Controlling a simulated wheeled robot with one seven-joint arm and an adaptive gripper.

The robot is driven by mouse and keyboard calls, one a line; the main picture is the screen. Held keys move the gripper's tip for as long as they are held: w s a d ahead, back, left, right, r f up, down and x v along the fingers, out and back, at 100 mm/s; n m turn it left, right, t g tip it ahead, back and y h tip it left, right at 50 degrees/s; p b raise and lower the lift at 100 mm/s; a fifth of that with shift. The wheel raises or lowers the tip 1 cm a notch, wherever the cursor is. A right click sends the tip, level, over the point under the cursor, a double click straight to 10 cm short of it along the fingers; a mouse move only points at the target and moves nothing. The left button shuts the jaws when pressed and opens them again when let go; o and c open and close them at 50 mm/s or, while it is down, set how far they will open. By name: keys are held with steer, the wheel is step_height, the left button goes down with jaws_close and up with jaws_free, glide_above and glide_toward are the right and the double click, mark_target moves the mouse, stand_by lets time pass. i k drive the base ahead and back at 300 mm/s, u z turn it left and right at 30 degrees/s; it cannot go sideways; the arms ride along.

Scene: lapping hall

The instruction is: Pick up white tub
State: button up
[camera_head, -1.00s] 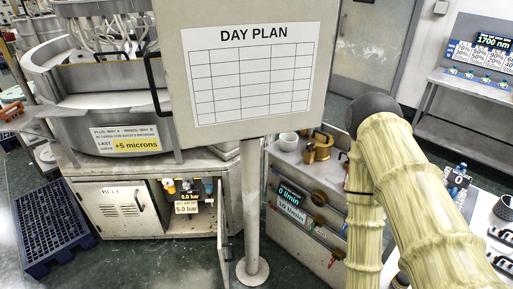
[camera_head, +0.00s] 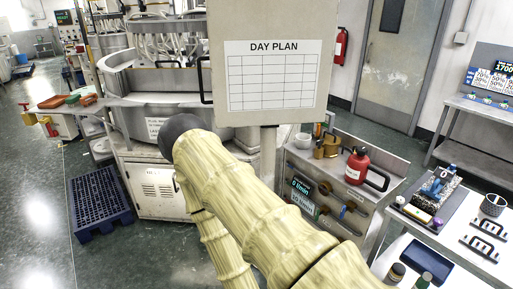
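A small white tub (camera_head: 303,140) stands on top of the grey metal cabinet, at its back left, just right of the sign post. It looks upright, and a brass-coloured fitting (camera_head: 327,146) is close on its right. My arm, in a pale yellow sleeve, rises from the bottom of the picture and bends at a dark rounded joint left of the sign. The arm is in front of the cabinet's left side and part of the machine. My gripper is not in view.
A red canister (camera_head: 357,165) stands on the grey cabinet (camera_head: 385,158). The DAY PLAN board (camera_head: 270,35) on its post stands just left of the tub. A white table (camera_head: 400,250) with tools and bottles is at right. A blue pallet (camera_head: 100,198) lies on the floor at left.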

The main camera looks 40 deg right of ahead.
mark_target(302, 141)
steer(key=u, duration=0.45)
steer(key=i, duration=2.45)
steer(key=z, duration=0.3)
steer(key=i, duration=1.55)
steer(key=z, duration=1.55)
steer(key=i, duration=0.85)
steer(key=z, duration=0.85)
